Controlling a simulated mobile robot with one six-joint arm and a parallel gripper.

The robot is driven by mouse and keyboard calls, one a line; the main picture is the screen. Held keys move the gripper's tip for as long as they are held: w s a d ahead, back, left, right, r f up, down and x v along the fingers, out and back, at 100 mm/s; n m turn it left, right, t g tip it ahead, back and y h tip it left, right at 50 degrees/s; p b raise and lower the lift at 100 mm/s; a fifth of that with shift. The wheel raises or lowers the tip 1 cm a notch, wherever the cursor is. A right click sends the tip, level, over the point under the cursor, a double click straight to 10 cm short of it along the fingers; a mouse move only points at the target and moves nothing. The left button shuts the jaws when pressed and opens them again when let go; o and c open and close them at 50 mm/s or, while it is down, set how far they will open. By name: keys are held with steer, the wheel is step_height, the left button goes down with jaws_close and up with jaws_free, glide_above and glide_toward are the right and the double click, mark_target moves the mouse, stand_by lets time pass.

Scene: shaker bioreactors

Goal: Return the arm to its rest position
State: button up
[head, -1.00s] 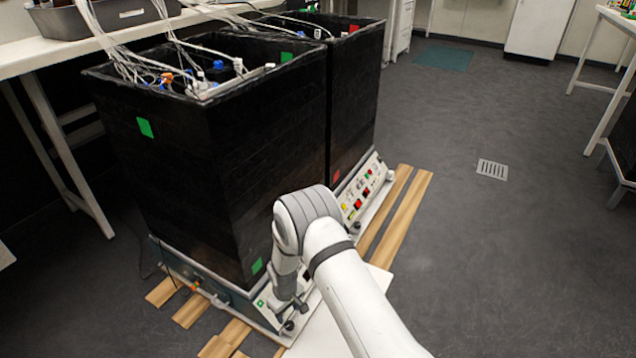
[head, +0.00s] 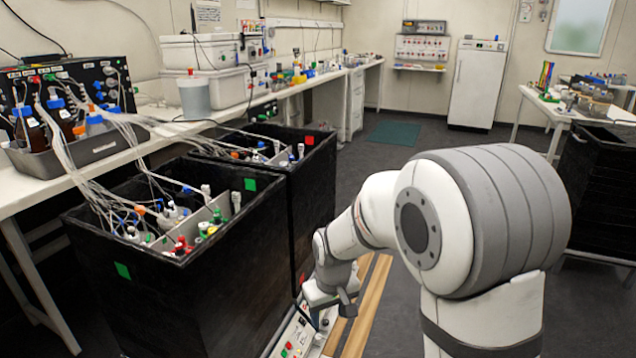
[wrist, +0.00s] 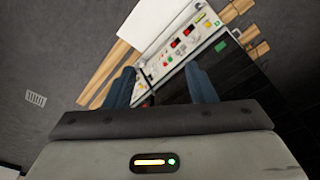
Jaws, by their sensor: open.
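My arm is folded in front of the head camera, its large grey and white joint filling the right of the head view. My gripper hangs beyond it, pointing down beside the front black shaker box (head: 235,285). In the wrist view my gripper (wrist: 160,88) shows two blue-grey fingers spread apart with nothing between them. Beyond the fingers lie the shaker's control panel (wrist: 188,48), with red displays and coloured buttons, and the dark side of a box (wrist: 265,85). The fingers look apart from the panel.
A second black box (head: 318,185) stands behind the first, both with tubing on top. Wooden planks (head: 371,303) lie on the floor alongside. A bench (head: 25,195) runs along the left. A dark crate (head: 598,195) stands at right. Floor shows clear near the green mat (head: 395,134).

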steer(key=s+d+r+m+p, duration=0.1)
steer(key=s+d+r+p, duration=0.3)
steer(key=r, duration=0.5)
steer(key=s+d+r+m+p, duration=0.2)
steer(key=s+d+r+p, duration=0.2)
steer(key=s+r, duration=0.5)
steer(key=s+d+r+m+t+p, duration=0.1)
steer(key=s+d+r+p, duration=0.3)
steer(key=r, duration=0.5)
steer(key=s+p, duration=0.2)
steer(key=shift+s+d+r+m+p, duration=0.25)
steer(key=shift+d+r+m+p, duration=0.05)
steer(key=shift+d+r+m, duration=0.1)
steer(key=shift+c, duration=0.4)
